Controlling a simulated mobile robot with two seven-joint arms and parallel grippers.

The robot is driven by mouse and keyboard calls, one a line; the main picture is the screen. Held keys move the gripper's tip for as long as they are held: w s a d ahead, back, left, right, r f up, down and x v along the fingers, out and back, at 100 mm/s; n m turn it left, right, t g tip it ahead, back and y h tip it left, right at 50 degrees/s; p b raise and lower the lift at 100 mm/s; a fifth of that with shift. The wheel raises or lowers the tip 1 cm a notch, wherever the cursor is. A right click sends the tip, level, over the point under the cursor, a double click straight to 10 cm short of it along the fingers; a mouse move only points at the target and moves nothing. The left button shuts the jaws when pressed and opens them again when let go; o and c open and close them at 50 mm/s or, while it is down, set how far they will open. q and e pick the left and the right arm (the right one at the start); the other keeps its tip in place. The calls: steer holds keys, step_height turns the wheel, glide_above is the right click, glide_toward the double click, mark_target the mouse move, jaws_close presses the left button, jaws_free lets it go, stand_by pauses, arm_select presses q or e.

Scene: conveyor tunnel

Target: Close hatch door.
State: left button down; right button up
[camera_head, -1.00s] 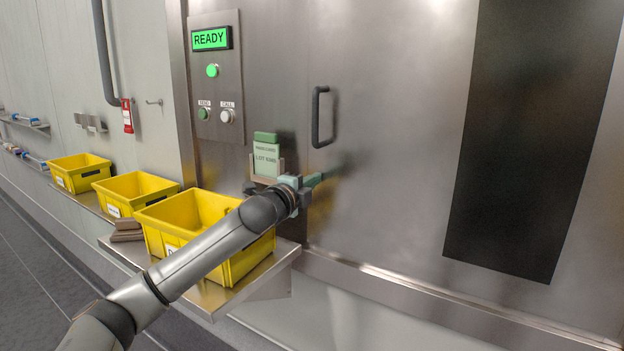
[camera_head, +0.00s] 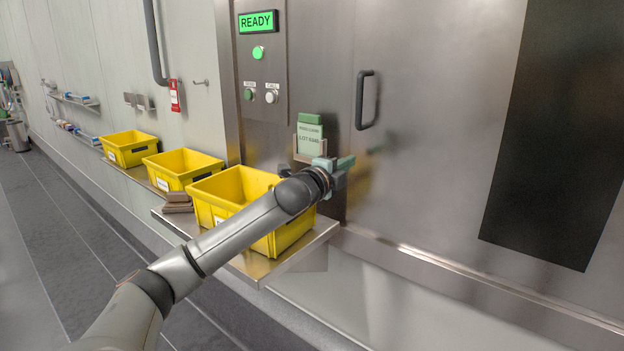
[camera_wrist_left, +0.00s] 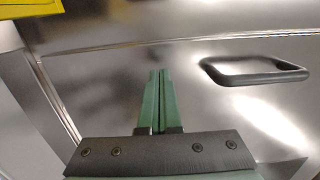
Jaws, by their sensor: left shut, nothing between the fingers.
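The hatch door (camera_head: 430,150) is a large brushed-steel panel with a dark window (camera_head: 560,130). Its black bar handle (camera_head: 365,100) stands upright near the left edge. The door looks roughly flush with the wall, but I cannot tell whether it is fully closed. My left gripper (camera_head: 347,162) is shut and empty, below the handle and close to the steel surface. In the left wrist view its green fingers (camera_wrist_left: 158,100) are together, with the handle (camera_wrist_left: 255,72) to their right, apart from them. I cannot tell whether the fingertips touch the door. My right gripper is not in view.
Yellow bins (camera_head: 235,185) stand on a steel shelf (camera_head: 275,265) beneath my left arm and further left. A green-topped card holder (camera_head: 310,135) is just left of the gripper. A control panel (camera_head: 262,70) with a lit READY display is above it.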

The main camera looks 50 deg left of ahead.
arm_select(q)
steer(key=b+v, duration=0.4)
steer(key=v, duration=0.6)
steer(key=shift+s+a+f, duration=0.3)
steer(key=shift+a, duration=0.05)
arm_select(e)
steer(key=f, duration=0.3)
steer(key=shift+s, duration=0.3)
arm_select(q)
steer(key=shift+s, duration=0.15)
